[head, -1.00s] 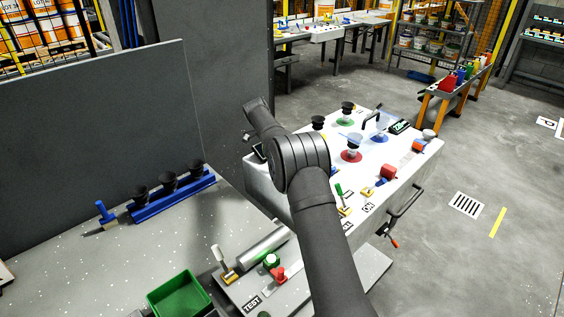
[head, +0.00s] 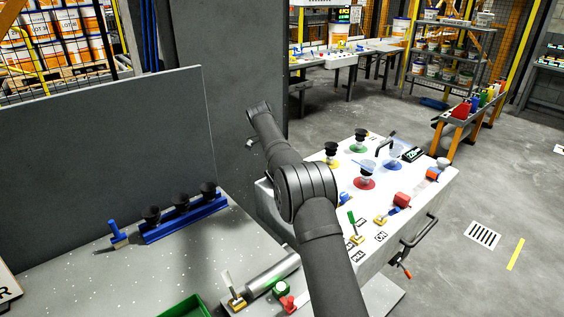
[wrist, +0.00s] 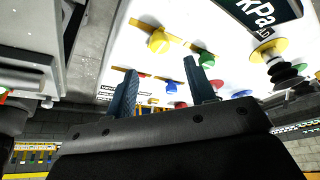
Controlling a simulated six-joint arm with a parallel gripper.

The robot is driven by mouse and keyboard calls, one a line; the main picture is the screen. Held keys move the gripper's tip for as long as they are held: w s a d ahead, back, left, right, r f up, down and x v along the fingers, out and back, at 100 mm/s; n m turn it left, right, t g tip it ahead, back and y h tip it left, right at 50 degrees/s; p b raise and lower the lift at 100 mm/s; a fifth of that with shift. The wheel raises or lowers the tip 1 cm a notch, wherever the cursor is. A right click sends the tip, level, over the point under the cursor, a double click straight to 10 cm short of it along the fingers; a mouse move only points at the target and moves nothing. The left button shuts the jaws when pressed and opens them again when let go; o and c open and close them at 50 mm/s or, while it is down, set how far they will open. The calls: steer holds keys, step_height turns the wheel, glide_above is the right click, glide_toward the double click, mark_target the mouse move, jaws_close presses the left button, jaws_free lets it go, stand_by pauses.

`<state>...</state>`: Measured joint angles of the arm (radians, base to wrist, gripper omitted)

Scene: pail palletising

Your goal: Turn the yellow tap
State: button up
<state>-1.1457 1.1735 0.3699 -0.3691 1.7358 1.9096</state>
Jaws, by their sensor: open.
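In the wrist view a round yellow knob (wrist: 158,42), which looks like the yellow tap, sits on a yellow strip on the white panel (wrist: 115,60). A green knob (wrist: 207,58) is to its right. My gripper (wrist: 160,85) is open, with two dark blue fingers apart and nothing held between them. The yellow knob shows beyond the fingertips, in the gap's direction, and is not touched. In the head view my arm covers part of the white console (head: 440,185), and I cannot surely pick out the same knob or the fingers there.
The console carries black cups on coloured discs, such as the red disc (head: 365,184), and levers with yellow bases (head: 380,221). A grey wall panel (head: 100,150) stands at left. A blue rack (head: 185,218) with black cups lies on the grey table (head: 190,260).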

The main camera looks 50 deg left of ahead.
steer(key=shift+v, duration=2.15)
steer(key=shift+f, duration=0.15)
steer(key=x, duration=1.1)
steer(key=shift+w+d+f, duration=0.2)
steer(key=shift+f, duration=0.15)
